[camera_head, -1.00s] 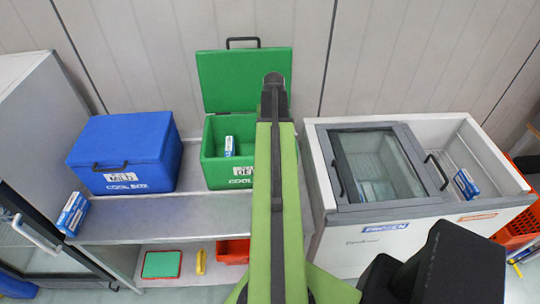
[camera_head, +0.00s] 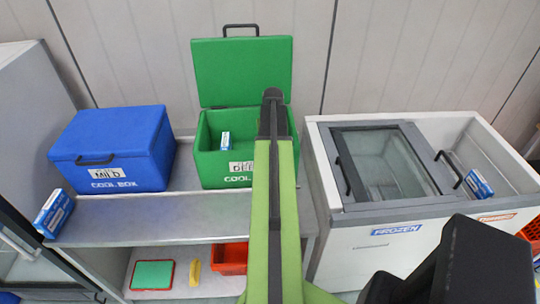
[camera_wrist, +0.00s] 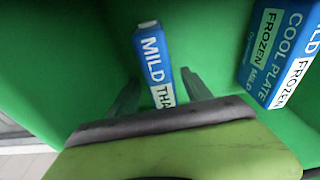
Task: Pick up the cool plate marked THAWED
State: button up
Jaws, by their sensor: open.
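In the wrist view, a slim blue-and-white cool plate (camera_wrist: 153,62) reading "MILD THA…" stands on end inside the green cool box (camera_wrist: 70,55). The rest of its label is cut off by my gripper. My gripper (camera_wrist: 160,92) is open, one finger on each side of the plate's lower visible part; I cannot tell whether they touch it. A second cool plate (camera_wrist: 277,50), marked FROZEN and MILD, is to the right, outside the fingers. In the head view, the open green box (camera_head: 213,168) shows one plate (camera_head: 225,141); my arm covers the box's right part.
A closed blue cool box (camera_head: 115,150) stands left on the metal shelf (camera_head: 150,215), with a blue-and-white pack (camera_head: 54,212) at the shelf's left end. The green lid (camera_head: 242,70) stands open behind. A chest freezer (camera_head: 340,240) holding a plate (camera_head: 478,184) is right.

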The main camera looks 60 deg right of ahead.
jog(key=f+b, duration=0.3)
jog(key=w+d+f+b, duration=0.1)
jog(key=f, duration=0.1)
jog(key=shift+f+b, duration=0.1)
jog(key=shift+b, duration=0.25)
jog(key=shift+r, duration=0.25)
jog(key=shift+c, duration=0.5)
grip_shut()
